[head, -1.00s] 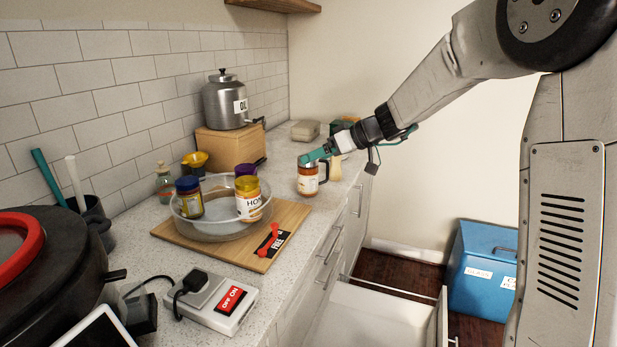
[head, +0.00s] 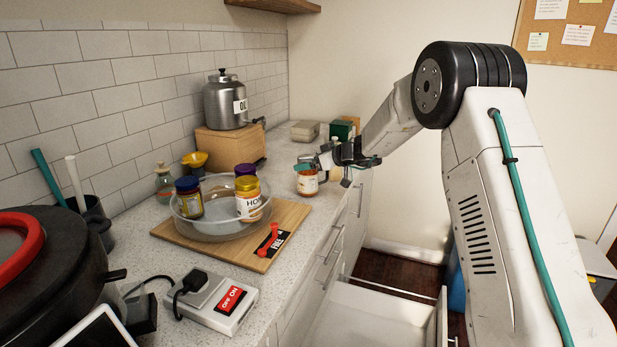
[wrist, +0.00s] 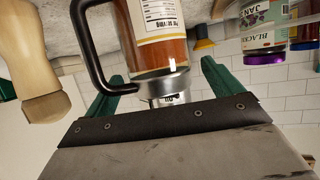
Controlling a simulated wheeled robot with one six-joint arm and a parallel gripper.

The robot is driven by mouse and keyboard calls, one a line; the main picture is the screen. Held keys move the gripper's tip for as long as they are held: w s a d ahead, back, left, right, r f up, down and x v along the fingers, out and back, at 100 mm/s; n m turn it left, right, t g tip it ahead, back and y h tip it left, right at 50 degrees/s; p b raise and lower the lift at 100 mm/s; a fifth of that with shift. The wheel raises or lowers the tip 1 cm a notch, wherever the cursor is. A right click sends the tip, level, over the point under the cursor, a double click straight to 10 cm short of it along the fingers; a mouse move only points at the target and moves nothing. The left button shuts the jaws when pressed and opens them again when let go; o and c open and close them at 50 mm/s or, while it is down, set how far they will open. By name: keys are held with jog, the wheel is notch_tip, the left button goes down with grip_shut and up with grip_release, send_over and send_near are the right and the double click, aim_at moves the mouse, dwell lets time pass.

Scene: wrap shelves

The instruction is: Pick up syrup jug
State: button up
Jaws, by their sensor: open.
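The syrup jug (head: 307,184) stands on the counter near its right edge, amber with a pale label. In the wrist view the jug (wrist: 160,52) appears upside down, with a black handle at left and a metal collar and lid towards my gripper. My gripper (head: 312,164) is at the top of the jug in the head view, coming from the right and hiding part of it. In the wrist view the green fingers of my gripper (wrist: 163,82) are apart, one on each side of the lid. I cannot tell whether either finger touches it.
A glass bowl (head: 186,214) with several jars sits on a wooden board (head: 290,215) nearer me. A metal oil pot (head: 222,105) stands on a wooden box (head: 225,147). A light wooden object (wrist: 28,60) is beside the jug. An open drawer (head: 375,315) lies below the counter.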

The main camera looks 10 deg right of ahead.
jog(key=shift+x, duration=0.8)
jog(key=shift+d, duration=0.1)
jog(key=c, duration=1.5)
jog(key=shift+c, duration=0.2)
jog(key=shift+r, duration=0.1)
